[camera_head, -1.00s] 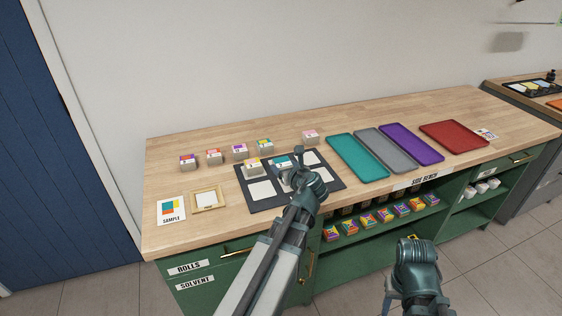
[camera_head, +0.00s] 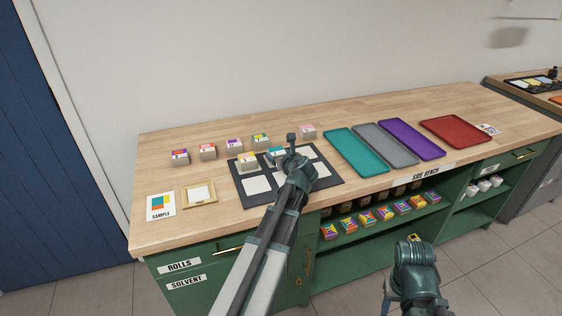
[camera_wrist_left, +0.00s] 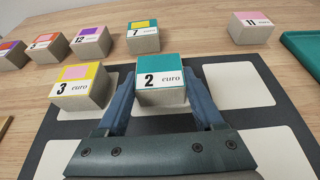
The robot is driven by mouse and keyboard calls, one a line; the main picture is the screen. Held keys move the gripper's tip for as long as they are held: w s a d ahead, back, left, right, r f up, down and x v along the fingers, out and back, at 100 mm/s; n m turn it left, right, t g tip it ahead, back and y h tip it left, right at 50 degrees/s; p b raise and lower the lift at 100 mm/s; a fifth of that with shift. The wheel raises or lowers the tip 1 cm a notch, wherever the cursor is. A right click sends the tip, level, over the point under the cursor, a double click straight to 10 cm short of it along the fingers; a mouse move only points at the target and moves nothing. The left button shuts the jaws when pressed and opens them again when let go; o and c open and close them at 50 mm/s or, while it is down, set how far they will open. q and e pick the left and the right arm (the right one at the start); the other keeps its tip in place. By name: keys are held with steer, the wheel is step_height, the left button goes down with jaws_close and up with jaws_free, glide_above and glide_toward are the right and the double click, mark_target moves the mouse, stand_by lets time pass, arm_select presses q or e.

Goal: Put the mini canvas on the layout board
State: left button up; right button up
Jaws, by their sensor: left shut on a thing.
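My left gripper (camera_wrist_left: 162,88) is shut on a mini canvas, a pale block with a teal top marked 2 euro (camera_wrist_left: 163,82). In the head view the teal block (camera_head: 275,153) shows partly behind the gripper (camera_head: 289,153). It is at the back middle white cell of the dark layout board (camera_head: 243,202). I cannot tell whether it touches the board. A yellow-topped block marked 3 (camera_wrist_left: 80,88) sits on the back left cell, just left of my left finger. My right arm's end (camera_head: 416,262) is low in front of the bench; its fingers are not clear.
Several blocks, including number 7 (camera_wrist_left: 143,37) and number 12 (camera_wrist_left: 90,44), stand behind the board. A pink block (camera_head: 307,131) stands behind right. A sample card (camera_head: 160,206) and framed square (camera_head: 199,195) lie left. A teal tray (camera_head: 355,152) lies right.

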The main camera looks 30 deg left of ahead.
arm_select(q)
steer(key=shift+r, duration=0.1)
steer(key=shift+f, duration=0.25)
steer(key=o, duration=1.3)
steer(key=shift+r, duration=0.1)
steer(key=shift+o, duration=0.2)
steer(key=shift+s+r, duration=0.1)
steer(key=shift+r, duration=0.2)
steer(key=p+v, duration=0.4)
steer(key=v, duration=0.7)
steer(key=shift+s+d+r+p, duration=0.1)
steer(key=shift+s+d+p, duration=0.2)
steer(key=shift+p, duration=0.1)
